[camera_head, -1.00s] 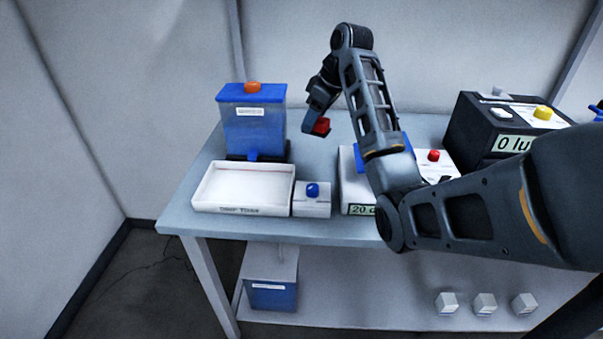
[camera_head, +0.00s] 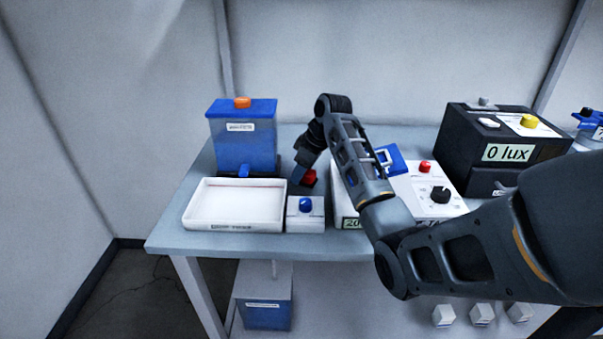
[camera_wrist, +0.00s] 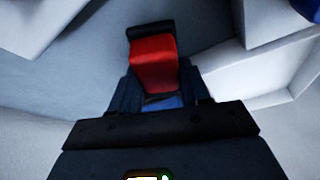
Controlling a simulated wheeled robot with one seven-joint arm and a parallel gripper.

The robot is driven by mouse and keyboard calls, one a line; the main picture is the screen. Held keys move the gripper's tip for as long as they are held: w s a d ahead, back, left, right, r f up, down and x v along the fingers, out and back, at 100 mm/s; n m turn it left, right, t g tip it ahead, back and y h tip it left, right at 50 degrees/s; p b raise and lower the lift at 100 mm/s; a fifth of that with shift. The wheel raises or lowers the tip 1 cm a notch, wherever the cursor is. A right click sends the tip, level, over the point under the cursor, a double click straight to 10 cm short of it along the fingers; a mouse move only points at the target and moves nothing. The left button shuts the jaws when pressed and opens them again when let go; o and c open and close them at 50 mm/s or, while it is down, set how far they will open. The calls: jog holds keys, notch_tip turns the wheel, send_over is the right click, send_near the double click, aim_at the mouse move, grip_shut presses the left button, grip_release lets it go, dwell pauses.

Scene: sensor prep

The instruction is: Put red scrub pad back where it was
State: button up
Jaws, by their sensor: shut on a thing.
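The red scrub pad (camera_head: 309,178) is at the tip of my gripper (camera_head: 301,176), low over the table behind the small white box with the blue knob. In the wrist view the red pad (camera_wrist: 154,64) sits between the fingers of my gripper (camera_wrist: 155,88), with a dark strip along its far end. My gripper is shut on it. I cannot tell whether the pad touches the tabletop.
A white tray (camera_head: 190,217) and the blue-knobbed box (camera_head: 304,222) stand at the front left. A blue-lidded container (camera_head: 243,140) is behind the tray. A white device (camera_head: 438,208) and the black lux box (camera_head: 462,150) are to the right. Table behind the gripper (camera_head: 291,136) is clear.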

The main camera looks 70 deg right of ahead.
jog(key=shift+f, duration=0.55)
jog(key=shift+f, duration=0.15)
jog(key=o, duration=0.7)
jog(key=shift+c, duration=0.2)
jog(key=v, duration=1.2)
